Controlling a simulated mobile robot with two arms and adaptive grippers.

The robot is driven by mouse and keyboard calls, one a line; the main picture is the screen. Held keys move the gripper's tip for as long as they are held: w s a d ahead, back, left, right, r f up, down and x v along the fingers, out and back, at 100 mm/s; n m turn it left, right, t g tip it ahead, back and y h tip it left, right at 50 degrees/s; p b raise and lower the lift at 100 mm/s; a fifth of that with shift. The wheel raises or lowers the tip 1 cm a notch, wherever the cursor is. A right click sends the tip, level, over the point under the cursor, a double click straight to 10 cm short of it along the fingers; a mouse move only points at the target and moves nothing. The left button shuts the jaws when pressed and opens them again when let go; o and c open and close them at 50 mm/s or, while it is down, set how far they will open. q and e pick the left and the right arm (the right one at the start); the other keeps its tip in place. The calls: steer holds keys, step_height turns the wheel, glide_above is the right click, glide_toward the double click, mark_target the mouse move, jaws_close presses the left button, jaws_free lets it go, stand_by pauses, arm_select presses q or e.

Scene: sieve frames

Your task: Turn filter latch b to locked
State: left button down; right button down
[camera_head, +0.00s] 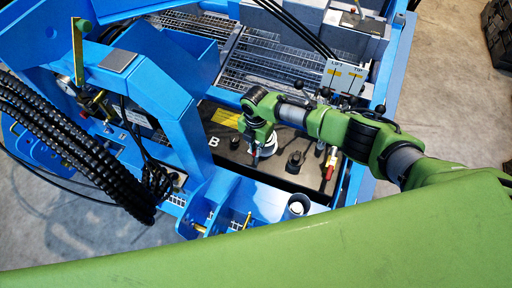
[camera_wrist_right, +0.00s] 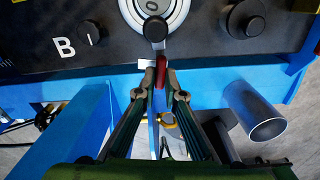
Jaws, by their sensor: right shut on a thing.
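Filter latch b appears to be the round silver-ringed fitting (camera_wrist_right: 176,14) on the dark panel, with a black knob-ended lever (camera_wrist_right: 155,29) pointing down toward me in the right wrist view. A red grip piece (camera_wrist_right: 161,70) is just below it. My right gripper (camera_wrist_right: 163,88) is shut with its fingertips on this red piece, at the panel's near edge. In the head view my right gripper (camera_head: 262,153) reaches down onto the panel and hides most of the latch. A white "B" (camera_wrist_right: 63,46) is printed left of the latch. My left gripper is not in view.
A small black knob (camera_wrist_right: 92,32) is beside the "B", and another round knob (camera_wrist_right: 247,20) is to the right. A red-handled lever (camera_head: 330,168) stands to the right in the head view. Blue frame beams and black hoses (camera_head: 75,140) crowd the left. An open pipe (camera_wrist_right: 266,128) is nearby.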

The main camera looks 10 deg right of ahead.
steer(key=m, duration=0.4)
steer(key=shift+a+p, duration=0.1)
steer(key=shift+p, duration=0.3)
steer(key=m, duration=0.4)
steer(key=shift+w+r+p, duration=0.1)
steer(key=shift+w+p, duration=0.05)
steer(key=shift+p, duration=0.25)
steer(key=m+p, duration=0.1)
steer(key=m, duration=0.3)
steer(key=shift+w+m, duration=0.1)
steer(key=shift+m, duration=0.2)
steer(key=shift+w+m+p, duration=0.1)
steer(key=shift+m+p, duration=0.4)
steer(key=shift+m, duration=1.3)
steer(key=c, duration=2.1)
jaws_free()
steer(key=shift+c, duration=0.2)
step_height(320, 180, up, 12)
